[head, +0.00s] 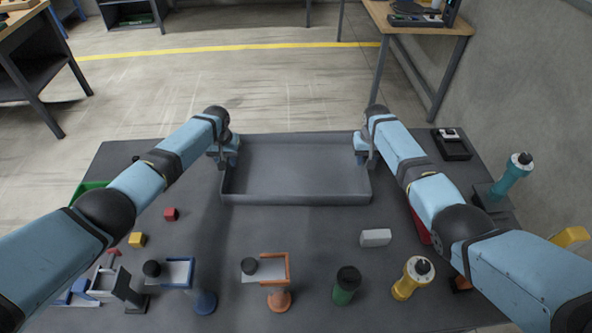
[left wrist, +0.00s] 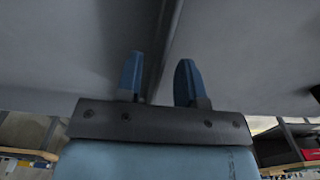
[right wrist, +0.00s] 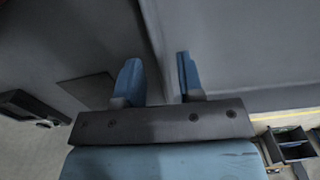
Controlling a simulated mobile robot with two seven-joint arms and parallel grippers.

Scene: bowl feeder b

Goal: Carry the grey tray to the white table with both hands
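The grey tray (head: 295,170) lies on the dark grey worktop, at its far middle, and looks empty. My left gripper (head: 226,157) is at the tray's left wall, and my right gripper (head: 364,154) is at its right wall. In the left wrist view, the fingers (left wrist: 158,80) stand apart on either side of the tray wall. In the right wrist view, the fingers (right wrist: 160,80) also straddle a wall, with a gap between them. Both grippers look open around the walls. I see no table that is clearly white.
The dark worktop (head: 210,240) carries coloured blocks, a white block (head: 375,238), stands and bottles along its near side. A black device (head: 452,143) sits at the far right corner. Wood-topped tables (head: 415,22) stand beyond, with open floor (head: 240,85) between.

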